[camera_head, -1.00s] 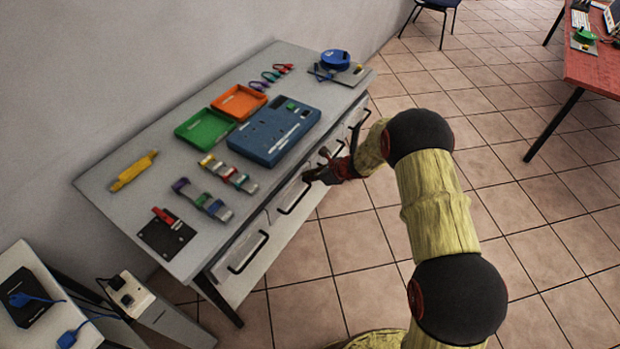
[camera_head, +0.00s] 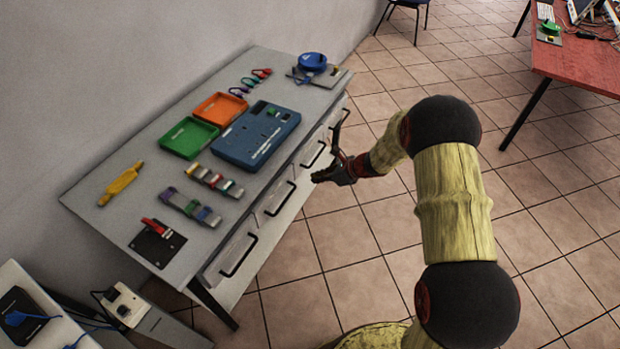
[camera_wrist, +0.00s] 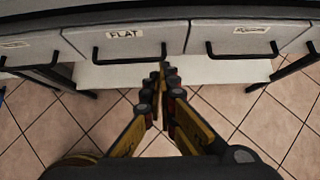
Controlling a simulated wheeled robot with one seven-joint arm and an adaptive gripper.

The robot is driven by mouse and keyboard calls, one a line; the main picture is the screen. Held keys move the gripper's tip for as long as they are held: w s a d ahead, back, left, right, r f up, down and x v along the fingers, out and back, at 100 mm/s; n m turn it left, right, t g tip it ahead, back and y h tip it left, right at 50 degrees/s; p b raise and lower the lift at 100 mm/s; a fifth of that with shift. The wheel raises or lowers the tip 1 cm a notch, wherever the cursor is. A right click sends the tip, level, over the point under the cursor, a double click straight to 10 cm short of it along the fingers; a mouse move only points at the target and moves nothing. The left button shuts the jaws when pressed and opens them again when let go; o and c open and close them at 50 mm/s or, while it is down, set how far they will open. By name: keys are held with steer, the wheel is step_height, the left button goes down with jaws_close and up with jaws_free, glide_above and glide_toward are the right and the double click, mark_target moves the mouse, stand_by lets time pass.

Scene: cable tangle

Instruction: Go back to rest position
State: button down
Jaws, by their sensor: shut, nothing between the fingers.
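My gripper (camera_head: 333,174) is shut and empty in the head view. It is in front of the workbench's drawer side, pointing left toward the drawers, and the arm bends back to the right over the floor. In the wrist view my gripper (camera_wrist: 163,72) has its fingertips together, with the drawer fronts beyond them. A drawer labelled FLAT (camera_wrist: 124,35) shows there, with a black bar handle. I cannot tell the exact gap between fingertips and drawers.
The grey workbench (camera_head: 100,200) holds a green tray (camera_head: 189,138), an orange tray (camera_head: 220,108), a blue case (camera_head: 256,136) and small tools. A red table (camera_head: 575,62) stands at the top right. Open tiled floor lies between them.

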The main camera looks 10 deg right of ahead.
steer(key=shift+s+d+r, duration=0.2)
steer(key=shift+r, duration=0.05)
steer(key=s+a+r+n+g, duration=0.1)
steer(key=s+r+n+g, duration=0.25)
steer(key=s+n, duration=0.85)
steer(key=s+d+r+n+t+h, duration=0.1)
steer(key=s+r+n, duration=0.3)
steer(key=s+r, duration=0.4)
steer(key=s+d+r+n+t+h, duration=0.1)
steer(key=s+d+r+n+h, duration=0.2)
steer(key=s+r, duration=0.6)
steer(key=s+d+r+n+t+h, duration=0.2)
steer(key=s+r+n, duration=0.4)
steer(key=s+r, duration=0.3)
step_height(320, 180, up, 5)
steer(key=shift+s+d+f+h, duration=0.2)
steer(key=shift+d+h, duration=0.4)
steer(key=shift+d, duration=0.55)
